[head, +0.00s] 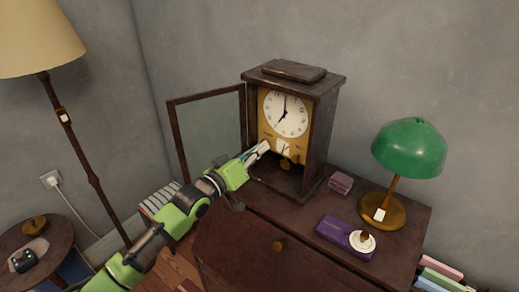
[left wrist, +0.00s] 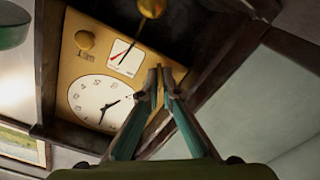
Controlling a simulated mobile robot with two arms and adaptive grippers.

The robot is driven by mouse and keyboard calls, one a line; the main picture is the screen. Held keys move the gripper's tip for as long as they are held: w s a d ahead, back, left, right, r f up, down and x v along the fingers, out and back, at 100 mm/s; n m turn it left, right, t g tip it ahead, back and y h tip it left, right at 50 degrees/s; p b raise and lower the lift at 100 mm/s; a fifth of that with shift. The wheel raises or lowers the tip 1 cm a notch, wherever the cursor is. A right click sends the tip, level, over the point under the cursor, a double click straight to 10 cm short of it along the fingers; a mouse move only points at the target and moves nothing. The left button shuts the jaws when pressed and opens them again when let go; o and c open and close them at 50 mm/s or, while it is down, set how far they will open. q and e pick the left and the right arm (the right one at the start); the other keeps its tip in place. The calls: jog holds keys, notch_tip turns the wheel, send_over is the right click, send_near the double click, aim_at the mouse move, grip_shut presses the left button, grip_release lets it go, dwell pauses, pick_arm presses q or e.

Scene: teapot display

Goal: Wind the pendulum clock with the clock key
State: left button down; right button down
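The pendulum clock (head: 290,120) stands on the cabinet, its glass door (head: 211,135) swung open to the left. Its white dial (head: 286,114) is bare toward me; in the left wrist view the dial (left wrist: 98,101) appears upside down, with a small red-needled gauge (left wrist: 125,58) and a brass pendulum bob (left wrist: 152,7). My left gripper (head: 262,148) reaches into the clock's opening, just below the dial. My right gripper is out of view.
The dark wooden cabinet (head: 285,215) carries a green lamp (head: 408,150), a small pink box (head: 341,183) and a purple box (head: 338,232) by a white round piece (head: 362,242). A floor lamp (head: 85,170) and round side table (head: 55,240) stand left.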

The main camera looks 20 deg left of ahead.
pick_arm(q)
jog(key=m, duration=1)
jog(key=shift+m, duration=0.3)
dwell(0.4)
jog(key=c, duration=2.3)
grip_release()
jog(key=v, duration=1.2)
